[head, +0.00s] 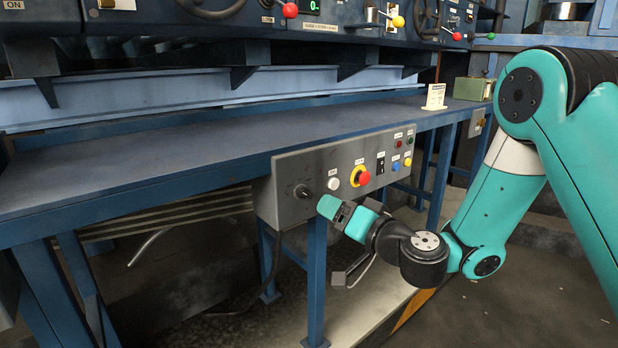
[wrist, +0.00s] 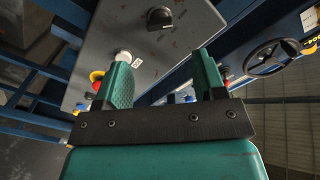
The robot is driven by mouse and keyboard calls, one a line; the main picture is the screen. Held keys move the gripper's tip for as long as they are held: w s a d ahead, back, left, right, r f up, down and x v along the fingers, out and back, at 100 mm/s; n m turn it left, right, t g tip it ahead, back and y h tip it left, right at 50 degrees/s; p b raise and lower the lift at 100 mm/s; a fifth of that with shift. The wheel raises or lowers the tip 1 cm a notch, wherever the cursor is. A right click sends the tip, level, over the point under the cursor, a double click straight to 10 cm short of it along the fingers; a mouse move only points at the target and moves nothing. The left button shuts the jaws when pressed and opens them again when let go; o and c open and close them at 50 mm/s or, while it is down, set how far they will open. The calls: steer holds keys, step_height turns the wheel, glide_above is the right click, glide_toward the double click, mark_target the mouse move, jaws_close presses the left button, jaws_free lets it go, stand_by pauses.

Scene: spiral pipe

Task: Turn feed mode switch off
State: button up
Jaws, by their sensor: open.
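A grey control box (head: 335,170) hangs on the front of the blue bench. At its left end is a black rotary knob (head: 303,191), which also shows in the wrist view (wrist: 160,17), beyond my fingertips. A small black switch (head: 381,162) sits further right on the box. The labels are too small to read, so I cannot tell which is the feed mode switch. My gripper (head: 335,208) is in front of the box, just right of and below the knob. Its two fingers (wrist: 162,70) are apart with nothing between them, and they look clear of the knob.
Beside the knob are a white button (head: 333,184) and a red emergency stop (head: 361,177) on yellow. Several small coloured buttons lie further right. The blue bench top (head: 190,155) is mostly bare, with a small sign (head: 435,97) and a green box (head: 473,88) at its far end.

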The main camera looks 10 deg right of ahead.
mark_target(308, 196)
steer(key=p+x, duration=0.4)
steer(key=x, duration=0.4)
steer(key=shift+s+r+p, duration=0.1)
steer(key=shift+r+p, duration=0.05)
steer(key=shift+p, duration=0.2)
steer(key=shift+w+a+f, duration=0.2)
steer(key=shift+w+a, duration=0.15)
steer(key=shift+w, duration=0.2)
steer(key=c, duration=0.9)
